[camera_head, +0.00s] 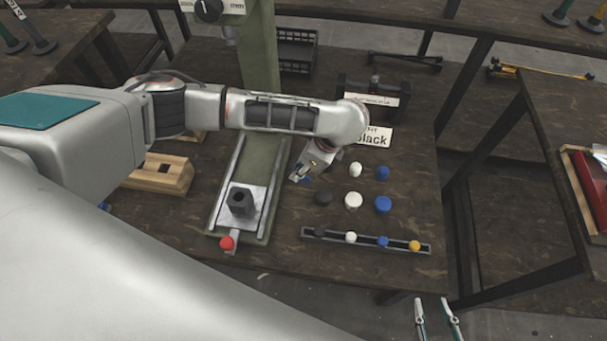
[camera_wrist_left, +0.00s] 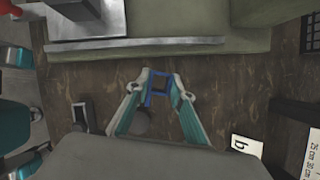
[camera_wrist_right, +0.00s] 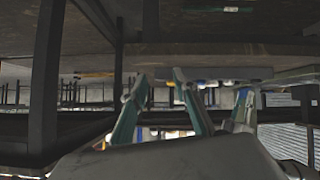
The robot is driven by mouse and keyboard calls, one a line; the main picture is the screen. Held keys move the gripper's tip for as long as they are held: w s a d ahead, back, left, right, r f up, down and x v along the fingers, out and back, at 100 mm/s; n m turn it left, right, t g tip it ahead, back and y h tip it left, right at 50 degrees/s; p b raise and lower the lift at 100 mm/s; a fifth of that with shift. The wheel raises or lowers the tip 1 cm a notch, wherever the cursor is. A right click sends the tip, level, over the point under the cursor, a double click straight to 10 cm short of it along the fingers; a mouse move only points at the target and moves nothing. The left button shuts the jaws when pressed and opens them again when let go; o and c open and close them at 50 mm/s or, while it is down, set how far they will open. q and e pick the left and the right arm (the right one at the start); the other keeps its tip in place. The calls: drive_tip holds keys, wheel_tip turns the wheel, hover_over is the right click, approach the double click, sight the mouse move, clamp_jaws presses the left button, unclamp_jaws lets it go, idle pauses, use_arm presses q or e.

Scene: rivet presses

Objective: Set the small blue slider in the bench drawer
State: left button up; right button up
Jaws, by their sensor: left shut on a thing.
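My left gripper (camera_head: 304,172) reaches over the bench from the left, just right of the green press. In the left wrist view its fingers (camera_wrist_left: 159,78) are shut on a small blue square frame-like piece (camera_wrist_left: 158,88), which looks like the blue slider. Only a speck of blue (camera_head: 306,179) shows at that gripper in the head view. My right gripper (camera_head: 435,305) is open and empty beyond the bench's front edge, with its fingers (camera_wrist_right: 160,78) apart in the right wrist view. I cannot make out a drawer for certain.
The press (camera_head: 240,200) with a red knob (camera_head: 227,242) stands left of the gripper. A wooden block (camera_head: 160,173) lies at left.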

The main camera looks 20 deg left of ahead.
sight(300, 185)
use_arm(q)
wheel_tip(300, 185, down, 4)
drive_tip(key=shift+s+f+b, duration=0.15)
drive_tip(key=shift+f+b, duration=0.05)
drive_tip(key=shift+b, duration=0.9)
drive_tip(key=shift+f, duration=0.2)
drive_tip(key=shift+w+r, duration=0.2)
drive_tip(key=shift+r, duration=0.15)
drive_tip(key=shift+c, duration=0.5)
drive_tip(key=shift+f, duration=0.2)
drive_tip(key=o, duration=1)
